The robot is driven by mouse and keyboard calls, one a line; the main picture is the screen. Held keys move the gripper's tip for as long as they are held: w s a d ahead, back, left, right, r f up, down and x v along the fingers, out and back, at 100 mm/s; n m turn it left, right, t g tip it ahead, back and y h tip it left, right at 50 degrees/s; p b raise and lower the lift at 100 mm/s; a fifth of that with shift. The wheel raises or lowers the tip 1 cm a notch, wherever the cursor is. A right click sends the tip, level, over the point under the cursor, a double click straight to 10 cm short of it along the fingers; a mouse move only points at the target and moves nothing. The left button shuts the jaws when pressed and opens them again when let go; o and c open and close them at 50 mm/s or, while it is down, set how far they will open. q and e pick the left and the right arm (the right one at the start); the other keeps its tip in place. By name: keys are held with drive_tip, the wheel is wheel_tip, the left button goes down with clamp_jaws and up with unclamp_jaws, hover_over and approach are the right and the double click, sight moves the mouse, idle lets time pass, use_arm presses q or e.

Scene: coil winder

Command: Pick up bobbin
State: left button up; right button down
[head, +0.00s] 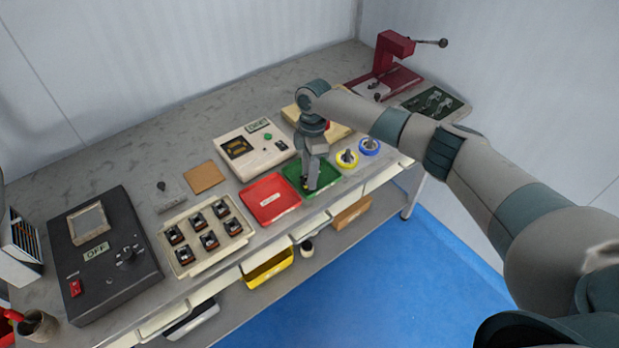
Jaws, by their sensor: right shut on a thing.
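My right gripper (311,182) points down over the green tray (327,184), with its fingertips low at the tray. It is shut on a small dark thing, taken to be the bobbin, which is mostly hidden by the fingers. I cannot tell whether it still touches the tray floor. My left gripper is not in view.
A red tray (270,199) lies left of the green tray; yellow (347,159) and blue (369,147) spools lie right. A cream tray (236,236) holds several dark parts. A tester (255,149), a black box (103,255) and a red press (386,72) stand on the bench.

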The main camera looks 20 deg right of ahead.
drive_tip(key=shift+r, duration=0.1)
drive_tip(key=shift+r+b, duration=0.4)
drive_tip(key=shift+r, duration=0.2)
wheel_tip(320, 180, up, 2)
drive_tip(key=shift+w+r+b, duration=0.1)
drive_tip(key=shift+r+b, duration=0.1)
drive_tip(key=shift+b, duration=0.4)
drive_tip(key=s+d+r+b, duration=0.2)
drive_tip(key=s+d+r, duration=0.4)
drive_tip(key=s, duration=0.3)
drive_tip(key=shift+s+d+r+b, duration=0.35)
drive_tip(key=shift+r+b, duration=0.05)
drive_tip(key=shift+r, duration=0.2)
